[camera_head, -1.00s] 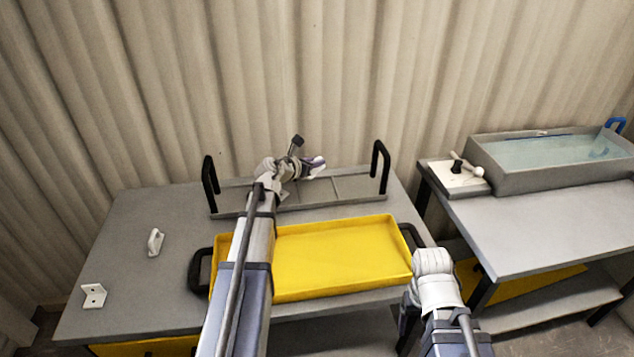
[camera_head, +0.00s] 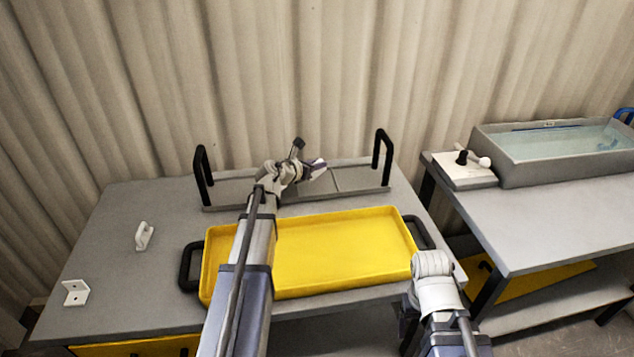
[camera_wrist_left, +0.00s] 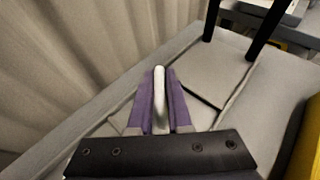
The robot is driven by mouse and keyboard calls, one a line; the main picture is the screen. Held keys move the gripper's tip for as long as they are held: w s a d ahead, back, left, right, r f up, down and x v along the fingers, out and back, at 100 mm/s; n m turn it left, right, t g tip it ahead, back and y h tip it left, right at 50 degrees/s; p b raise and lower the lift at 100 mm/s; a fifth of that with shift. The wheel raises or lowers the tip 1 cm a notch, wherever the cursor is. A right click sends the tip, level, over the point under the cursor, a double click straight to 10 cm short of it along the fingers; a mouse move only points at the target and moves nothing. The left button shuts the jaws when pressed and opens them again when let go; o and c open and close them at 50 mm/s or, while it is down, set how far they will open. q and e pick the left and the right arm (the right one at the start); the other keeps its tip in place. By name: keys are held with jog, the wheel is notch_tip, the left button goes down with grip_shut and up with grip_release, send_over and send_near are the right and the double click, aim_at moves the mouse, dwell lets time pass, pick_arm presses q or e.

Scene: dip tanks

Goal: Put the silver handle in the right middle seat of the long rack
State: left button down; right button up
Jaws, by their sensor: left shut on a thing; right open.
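My left gripper (camera_head: 316,168) is over the long rack (camera_head: 232,190), a flat grey frame with dividers and an upright black handle at each end. In the left wrist view, my left gripper (camera_wrist_left: 160,102), with purple fingers, is shut on the silver handle (camera_wrist_left: 160,88), a narrow pale piece standing between them. The rack (camera_wrist_left: 192,80) lies below and beyond it there. I cannot tell whether the silver handle touches the rack. The seat under it is hidden by the gripper. My right arm is at the lower right of the head view, its gripper out of sight.
A yellow tray (camera_head: 345,248) with black handles lies in front of the rack, under my left arm. A white handle (camera_head: 144,236) and a white bracket (camera_head: 75,292) lie on the left of the table. A grey water tank (camera_head: 540,172) stands on the right table.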

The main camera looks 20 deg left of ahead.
aim_at(317, 172)
pick_arm(q)
notch_tip(317, 172, down, 4)
jog(key=b, duration=0.3)
jog(key=shift+r+b, duration=0.15)
jog(key=shift+b, duration=0.15)
jog(key=shift+f, duration=0.2)
jog(key=c, duration=0.8)
grip_release()
jog(key=shift+c, duration=0.2)
jog(key=shift+r, duration=0.1)
jog(key=shift+r, duration=0.2)
jog(key=p+v, duration=0.4)
jog(key=v, duration=0.6)
jog(key=shift+s+r, duration=0.1)
jog(key=shift+s, duration=0.1)
jog(key=shift+p+v, duration=0.3)
jog(key=shift+v, duration=0.45)
